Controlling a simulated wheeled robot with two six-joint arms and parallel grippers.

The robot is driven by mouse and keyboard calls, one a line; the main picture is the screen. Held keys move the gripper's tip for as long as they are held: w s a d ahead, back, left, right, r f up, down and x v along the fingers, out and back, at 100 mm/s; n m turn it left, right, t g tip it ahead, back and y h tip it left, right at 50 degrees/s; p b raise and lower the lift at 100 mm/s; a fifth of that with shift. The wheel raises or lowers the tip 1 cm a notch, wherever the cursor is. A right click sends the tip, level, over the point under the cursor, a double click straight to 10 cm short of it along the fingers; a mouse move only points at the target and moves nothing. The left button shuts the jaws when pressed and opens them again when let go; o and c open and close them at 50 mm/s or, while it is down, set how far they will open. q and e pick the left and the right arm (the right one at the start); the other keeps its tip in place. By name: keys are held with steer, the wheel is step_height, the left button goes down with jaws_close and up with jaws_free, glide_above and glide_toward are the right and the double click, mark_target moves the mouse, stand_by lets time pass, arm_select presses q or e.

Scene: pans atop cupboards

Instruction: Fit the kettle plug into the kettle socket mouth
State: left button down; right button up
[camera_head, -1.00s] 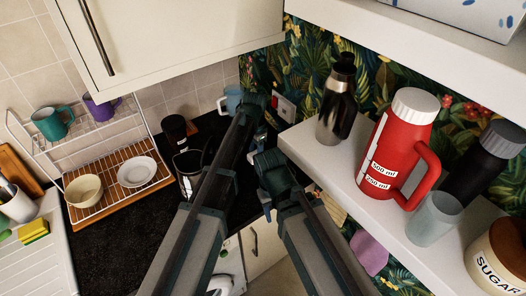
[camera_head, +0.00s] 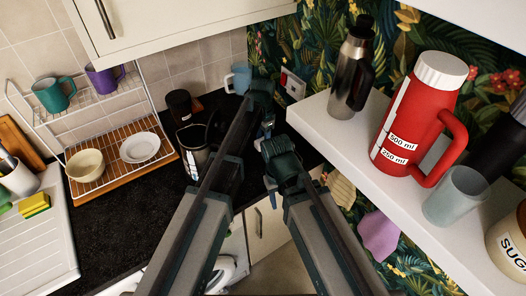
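A pale wall socket plate (camera_head: 293,86) with a dark and a red spot shows on the patterned wall, just right of my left gripper; its mouth is too small to make out. My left gripper (camera_head: 264,108) is over the dark worktop near the wall, seen from behind, its fingers mostly hidden. My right gripper (camera_head: 268,140) is just below it, close by. Small bluish pieces show between the two, but I cannot tell whether either holds the plug. The plug is not clearly visible. A steel and black vessel (camera_head: 193,152), apparently the kettle, stands on the worktop left of my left arm.
A white shelf (camera_head: 335,130) juts out at right, close to my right arm, bearing a steel bottle (camera_head: 351,75), red jug (camera_head: 415,115) and clear cup (camera_head: 455,195). A blue mug (camera_head: 240,79) stands behind my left gripper. A dish rack (camera_head: 110,178) is at left.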

arm_select(q)
steer(key=shift+f+b, duration=2.15)
steer(key=shift+f, duration=0.1)
steer(key=shift+f, duration=0.2)
steer(key=shift+c, duration=1.7)
jaws_free()
steer(key=r+p, duration=0.9)
steer(key=d+r+p, duration=0.1)
steer(key=r+p, duration=0.3)
steer(key=r, duration=0.1)
steer(key=shift+s, duration=0.2)
steer(key=shift+f, duration=0.1)
